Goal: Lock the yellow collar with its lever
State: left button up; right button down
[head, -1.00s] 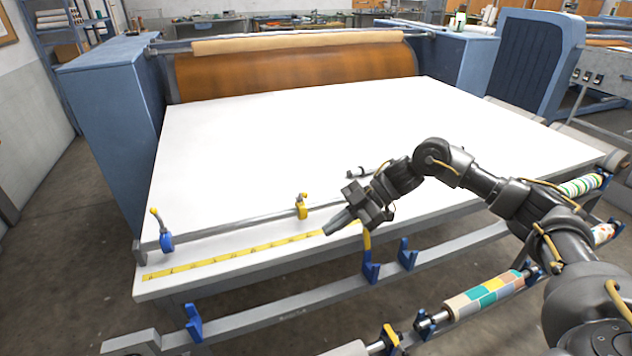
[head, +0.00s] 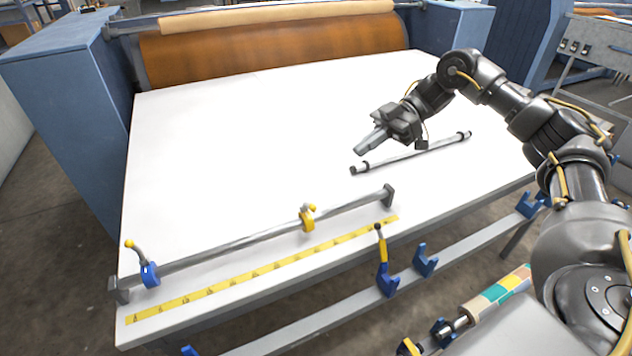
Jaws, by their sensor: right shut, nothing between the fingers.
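The yellow collar (head: 306,223) sits on a grey bar (head: 230,244) along the table's front part, right of the bar's middle. Its short lever (head: 311,208) shows at the collar's top, with a yellow knob close to the ring; I cannot tell if it is locked. A blue collar (head: 151,275) sits near the bar's left end, its lever (head: 138,254) standing up with a yellow knob. My right gripper (head: 362,149) is shut and empty, above the white table, behind and to the right of the yellow collar, apart from it. My left gripper is not in view.
A yellow measuring strip (head: 250,267) lies in front of the bar. A loose dark-ended rod (head: 412,152) lies on the white table (head: 230,150), right of my gripper. A yellow-handled lever on a blue bracket (head: 385,280) stands at the front edge. The table's left middle is clear.

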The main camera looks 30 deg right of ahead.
pick_arm(q)
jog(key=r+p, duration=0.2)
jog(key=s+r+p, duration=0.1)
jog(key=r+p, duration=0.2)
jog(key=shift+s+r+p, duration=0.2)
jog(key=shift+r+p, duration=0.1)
jog(key=shift+p, duration=0.05)
pick_arm(e)
jog(key=s+d+f+x, duration=0.1)
jog(key=f+x, duration=0.1)
jog(key=x, duration=1)
jog(key=shift+a+f, duration=0.25)
jog(key=shift+f, duration=0.05)
